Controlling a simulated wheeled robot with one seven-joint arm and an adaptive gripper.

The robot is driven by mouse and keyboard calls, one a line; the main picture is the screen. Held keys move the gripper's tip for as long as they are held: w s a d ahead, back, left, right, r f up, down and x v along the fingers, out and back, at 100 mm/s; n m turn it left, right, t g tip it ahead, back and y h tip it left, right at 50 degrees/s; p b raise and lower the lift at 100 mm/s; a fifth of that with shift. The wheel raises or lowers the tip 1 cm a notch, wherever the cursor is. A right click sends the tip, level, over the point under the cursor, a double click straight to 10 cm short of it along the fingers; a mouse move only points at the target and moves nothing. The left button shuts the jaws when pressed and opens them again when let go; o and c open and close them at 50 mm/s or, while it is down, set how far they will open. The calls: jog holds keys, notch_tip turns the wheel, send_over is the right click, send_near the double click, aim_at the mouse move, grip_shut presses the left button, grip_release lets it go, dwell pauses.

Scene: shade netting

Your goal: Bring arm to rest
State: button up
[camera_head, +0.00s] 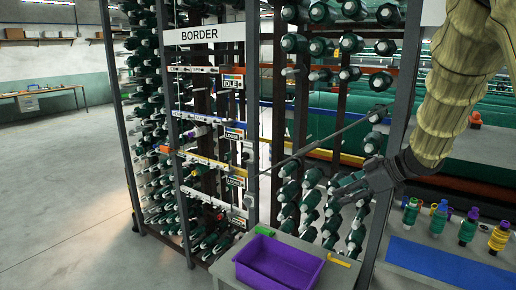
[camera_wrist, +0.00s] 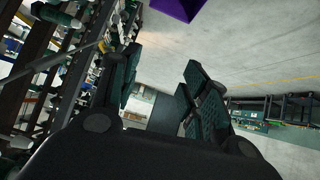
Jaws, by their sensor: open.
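My arm reaches down from the upper right in the head view, in a tan ribbed sleeve. My gripper (camera_head: 352,190) is at its lower end, in front of the bobbin rack and above the right part of the grey table. In the wrist view my gripper (camera_wrist: 160,85) shows two dark green padded fingers held wide apart. Nothing is between them.
A purple bin (camera_head: 281,262) sits on the grey table (camera_head: 341,273), with a green item and a yellow item at its edges. The bobbin rack (camera_head: 300,130) stands close behind. A blue mat (camera_head: 430,262) and several colored spools (camera_head: 468,226) are at right. Floor at left is clear.

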jog(key=s+a+f+m+h, duration=0.1)
jog(key=s+f+m, duration=0.1)
jog(key=f, duration=1)
jog(key=s+a+f+m+h, duration=0.1)
jog(key=s+f, duration=0.4)
jog(key=f, duration=0.7)
jog(key=s+a+f+m+h, duration=0.1)
jog(key=s+f+m, duration=0.3)
jog(key=f, duration=0.8)
jog(key=shift+s+a+f+m+t, duration=0.2)
jog(key=shift+a+f+m+t, duration=0.25)
jog(key=shift+a, duration=0.25)
jog(key=s+f+m+g+h, duration=0.1)
jog(key=s+f+g, duration=0.1)
jog(key=s+f, duration=0.4)
jog(key=s+d+f+m+g+h+b, duration=0.1)
jog(key=s+f, duration=0.5)
jog(key=s, duration=1)
jog(key=s+f+m+g+h+b, duration=0.1)
jog(key=s+f+m+g+h, duration=0.1)
jog(key=s+f, duration=0.5)
jog(key=shift+s+d+g+h, duration=0.45)
jog(key=shift+s+g, duration=0.4)
jog(key=shift+s, duration=1.7)
